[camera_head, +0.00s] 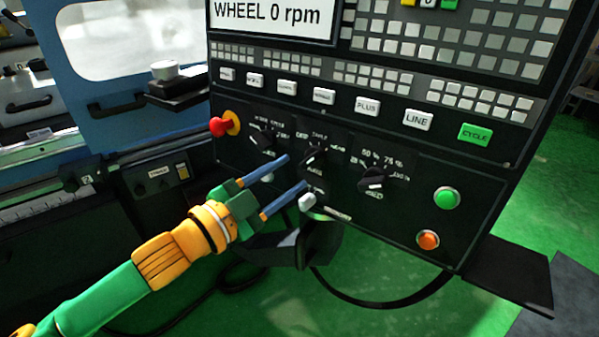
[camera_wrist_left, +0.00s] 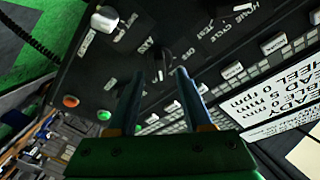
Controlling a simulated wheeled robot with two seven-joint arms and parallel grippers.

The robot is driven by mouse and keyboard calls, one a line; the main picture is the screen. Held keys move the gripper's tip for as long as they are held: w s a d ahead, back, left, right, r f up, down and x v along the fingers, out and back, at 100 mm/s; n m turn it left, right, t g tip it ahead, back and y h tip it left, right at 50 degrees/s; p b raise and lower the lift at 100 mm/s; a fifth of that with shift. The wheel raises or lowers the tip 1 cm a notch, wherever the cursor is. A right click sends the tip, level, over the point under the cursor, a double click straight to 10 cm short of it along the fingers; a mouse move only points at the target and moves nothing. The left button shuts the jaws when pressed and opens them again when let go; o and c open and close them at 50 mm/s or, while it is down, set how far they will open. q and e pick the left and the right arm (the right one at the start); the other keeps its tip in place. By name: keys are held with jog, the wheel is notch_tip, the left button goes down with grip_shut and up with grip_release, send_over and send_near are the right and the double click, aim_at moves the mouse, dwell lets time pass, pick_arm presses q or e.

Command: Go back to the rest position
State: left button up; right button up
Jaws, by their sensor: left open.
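My left gripper (camera_head: 297,172) comes in from the lower left in the head view. Its two blue fingers are apart with nothing between them. They point at the middle rotary knob (camera_head: 313,156) on the black control panel (camera_head: 400,215), with the fingertips close in front of it. I cannot tell whether they touch it. In the left wrist view the open fingers (camera_wrist_left: 160,80) show against the panel, with a dark knob (camera_wrist_left: 163,62) seen between them. My right gripper is in neither view.
A red emergency stop (camera_head: 218,126) sits left of the knobs. A right knob (camera_head: 374,178), a green button (camera_head: 446,198) and an orange button (camera_head: 428,240) are to the right. A small joystick (camera_head: 307,202) juts out below the gripper. A black shelf (camera_head: 510,270) projects at lower right.

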pick_arm(q)
jog(key=v, duration=0.3)
jog(key=w+a+f+n+y, duration=0.4)
jog(key=a+f, duration=0.1)
jog(key=f, duration=0.5)
jog(key=w+a+f+n+y, duration=0.3)
jog(key=w+a+f+n, duration=0.15)
jog(key=f, duration=0.65)
jog(key=s+a+f+n+g+y, duration=0.1)
jog(key=s+a+f+g+y, duration=0.15)
jog(key=f, duration=0.55)
jog(key=s+a+f+n+g+y, duration=0.1)
jog(key=s+a+f+n, duration=0.2)
jog(key=f, duration=0.5)
jog(key=s+a+f+g, duration=0.1)
jog(key=s+f+g, duration=0.3)
jog(key=s+f, duration=0.95)
jog(key=s+d+f+g, duration=0.1)
jog(key=s+f, duration=0.3)
jog(key=s, duration=0.8)
jog(key=s+d+f+n+g+y, duration=0.1)
jog(key=s+f+g, duration=0.3)
jog(key=s, duration=0.8)
jog(key=shift+s+d+f, duration=0.25)
jog(key=shift+s+d, duration=0.05)
jog(key=shift+s, duration=0.1)
